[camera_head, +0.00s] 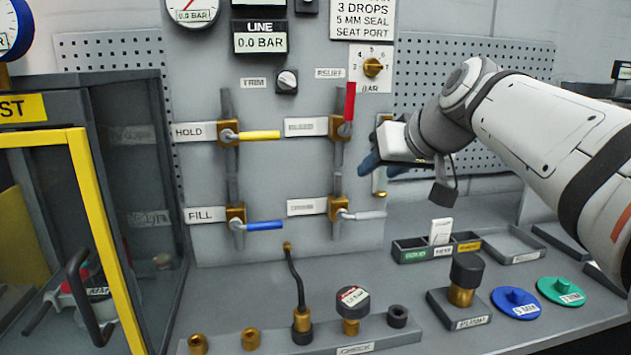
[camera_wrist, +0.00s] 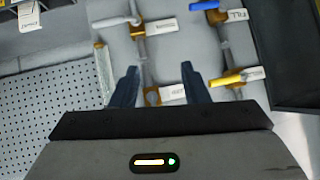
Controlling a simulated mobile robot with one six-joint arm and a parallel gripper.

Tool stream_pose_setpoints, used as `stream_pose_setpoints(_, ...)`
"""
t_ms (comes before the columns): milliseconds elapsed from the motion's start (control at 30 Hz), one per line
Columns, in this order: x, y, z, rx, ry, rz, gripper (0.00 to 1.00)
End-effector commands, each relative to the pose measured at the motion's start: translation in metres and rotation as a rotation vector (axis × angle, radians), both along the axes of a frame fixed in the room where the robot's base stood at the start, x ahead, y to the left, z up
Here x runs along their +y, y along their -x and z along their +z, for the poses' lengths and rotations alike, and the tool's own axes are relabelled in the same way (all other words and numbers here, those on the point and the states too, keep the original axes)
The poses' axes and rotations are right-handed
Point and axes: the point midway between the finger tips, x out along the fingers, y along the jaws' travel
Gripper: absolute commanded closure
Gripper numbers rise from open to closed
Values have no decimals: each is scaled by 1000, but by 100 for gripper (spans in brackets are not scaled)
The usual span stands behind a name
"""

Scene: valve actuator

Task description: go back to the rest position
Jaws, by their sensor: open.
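My gripper (camera_head: 372,165) hangs in front of the valve panel, just right of the upper right valve. Its two dark blue fingers show apart and empty in the wrist view (camera_wrist: 160,85). The red handle (camera_head: 349,102) stands upright on the upper right valve. The yellow handle (camera_head: 260,136) at HOLD lies level, and it also shows in the wrist view (camera_wrist: 228,79). The blue handle (camera_head: 264,225) at FILL and the grey handle (camera_head: 364,215) on the lower right valve point right, nearly level. The red handle is not visible in the wrist view.
On the bench stand a rack of brass fittings (camera_head: 355,349), a small divided tray (camera_head: 410,250), a black-capped brass part (camera_head: 463,285), a blue disc (camera_head: 515,302) and a green disc (camera_head: 560,291). A yellow-framed cabinet door (camera_head: 95,220) stands at left.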

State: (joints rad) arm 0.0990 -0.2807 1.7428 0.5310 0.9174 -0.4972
Motion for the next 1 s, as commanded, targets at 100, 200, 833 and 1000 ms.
stream_pose_setpoints(100,-2,20,-38,116,21,-38,59)
stream_pose_setpoints(200,-7,48,-82,241,54,-84,59)
stream_pose_setpoints(833,-41,192,-237,648,258,-250,59)
stream_pose_setpoints(1000,-41,191,-237,647,257,-249,59)
